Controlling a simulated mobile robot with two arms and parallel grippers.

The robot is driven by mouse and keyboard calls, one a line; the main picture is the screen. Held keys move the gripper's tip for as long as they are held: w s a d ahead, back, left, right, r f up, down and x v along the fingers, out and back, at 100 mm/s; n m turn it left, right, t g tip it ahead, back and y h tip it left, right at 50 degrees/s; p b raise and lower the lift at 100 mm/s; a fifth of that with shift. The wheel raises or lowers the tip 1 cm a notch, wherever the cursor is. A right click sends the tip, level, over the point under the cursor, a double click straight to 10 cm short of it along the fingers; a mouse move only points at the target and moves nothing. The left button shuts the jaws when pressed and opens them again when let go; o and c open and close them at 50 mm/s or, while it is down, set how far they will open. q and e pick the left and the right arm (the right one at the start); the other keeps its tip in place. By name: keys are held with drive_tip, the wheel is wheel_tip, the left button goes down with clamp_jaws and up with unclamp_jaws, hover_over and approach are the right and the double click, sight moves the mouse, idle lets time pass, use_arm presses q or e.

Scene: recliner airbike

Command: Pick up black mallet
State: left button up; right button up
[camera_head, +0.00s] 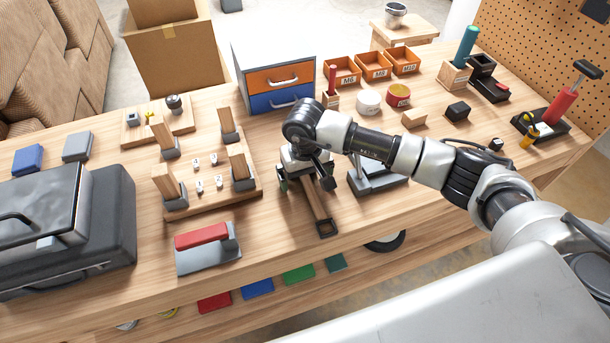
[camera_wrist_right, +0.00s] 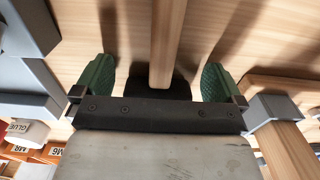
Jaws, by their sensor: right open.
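The black mallet lies on the workbench, its wooden handle (camera_head: 316,203) pointing to the near edge and ending in a dark tip. In the right wrist view, its black head (camera_wrist_right: 170,82) shows partly above the gripper body, with the handle (camera_wrist_right: 168,40) running up from it. My right gripper (camera_head: 305,183) is over the mallet and hides the head end in the head view. Its green fingers (camera_wrist_right: 157,82) are open, one on each side of the mallet, with visible gaps. My left gripper is not in view.
A wooden board (camera_head: 210,205) with upright blocks stands close left of the gripper. A grey stand (camera_head: 378,180) is close on its right. A blue-and-orange drawer box (camera_head: 276,80) is behind. A red-and-grey tool (camera_head: 207,246) lies nearer left. The bench (camera_head: 285,255) is clear in front.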

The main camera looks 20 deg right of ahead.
drive_tip(key=c, duration=1.1)
drive_tip(key=shift+r, duration=0.1)
drive_tip(key=shift+c, duration=0.2)
